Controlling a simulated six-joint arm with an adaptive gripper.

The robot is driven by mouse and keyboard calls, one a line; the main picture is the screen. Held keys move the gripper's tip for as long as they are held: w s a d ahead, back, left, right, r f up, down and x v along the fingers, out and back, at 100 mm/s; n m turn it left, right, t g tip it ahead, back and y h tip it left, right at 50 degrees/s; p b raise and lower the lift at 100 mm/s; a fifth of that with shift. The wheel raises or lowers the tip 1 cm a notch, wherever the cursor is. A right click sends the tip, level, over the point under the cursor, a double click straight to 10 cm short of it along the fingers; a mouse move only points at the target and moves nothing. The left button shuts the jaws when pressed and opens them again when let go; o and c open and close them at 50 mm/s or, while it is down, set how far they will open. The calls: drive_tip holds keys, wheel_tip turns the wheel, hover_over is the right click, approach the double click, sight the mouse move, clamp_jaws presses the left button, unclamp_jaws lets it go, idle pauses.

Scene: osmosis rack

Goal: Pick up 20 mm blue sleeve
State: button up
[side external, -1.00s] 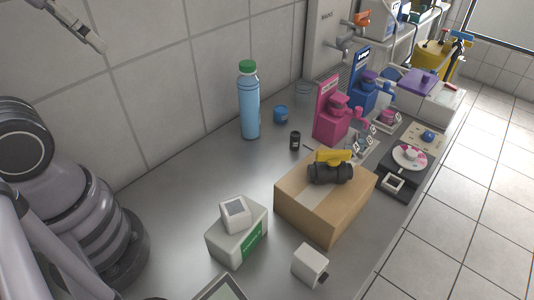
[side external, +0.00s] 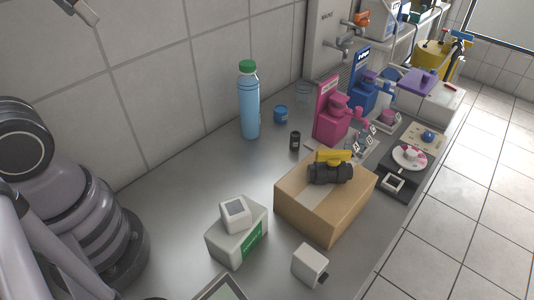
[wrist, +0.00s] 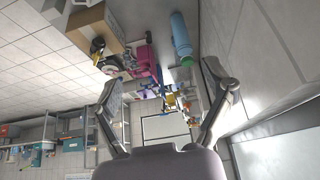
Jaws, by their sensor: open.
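A small blue cylinder (side external: 281,114), the likeliest blue sleeve, stands on the grey bench to the right of the blue bottle; its size cannot be read. A rounded blue piece (side external: 428,136) sits on a beige plate at the far right. My gripper (wrist: 161,75) shows in the wrist view with its two fingers spread wide and nothing between them. It is high above the bench, away from the blue cylinder.
A tall blue bottle with a green cap (side external: 249,105) and a small black cylinder (side external: 295,141) flank the blue cylinder. A pink stand (side external: 329,115) is to its right. A cardboard box (side external: 310,205) carries a black valve (side external: 330,171). The bench's left middle is bare.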

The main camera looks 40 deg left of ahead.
drive_tip(key=w+a+r+m+y, duration=0.2)
drive_tip(key=w+m+y, duration=0.1)
drive_tip(key=w+m, duration=0.5)
drive_tip(key=w+a+r+m+y, duration=0.25)
drive_tip(key=w+m, duration=0.25)
drive_tip(key=w, duration=0.6)
drive_tip(key=w+d+f+m+t+y, duration=0.2)
drive_tip(key=w+d+m, duration=0.3)
drive_tip(key=w+m, duration=0.4)
drive_tip(key=w+d+f+m+t+y, duration=0.25)
drive_tip(key=w+d+m, duration=0.3)
drive_tip(key=w, duration=0.55)
drive_tip(key=h, duration=0.1)
approach(281, 113)
drive_tip(key=x, duration=0.6)
drive_tip(key=shift+w+a+r, duration=0.2)
drive_tip(key=shift+a+r, duration=0.05)
drive_tip(key=shift+a, duration=0.05)
drive_tip(key=shift+f+x, duration=0.15)
drive_tip(key=shift+x, duration=1.3)
drive_tip(key=shift+f+x, duration=0.15)
drive_tip(key=shift+x, duration=1.3)
drive_tip(key=shift+d, duration=0.2)
drive_tip(key=c, duration=1)
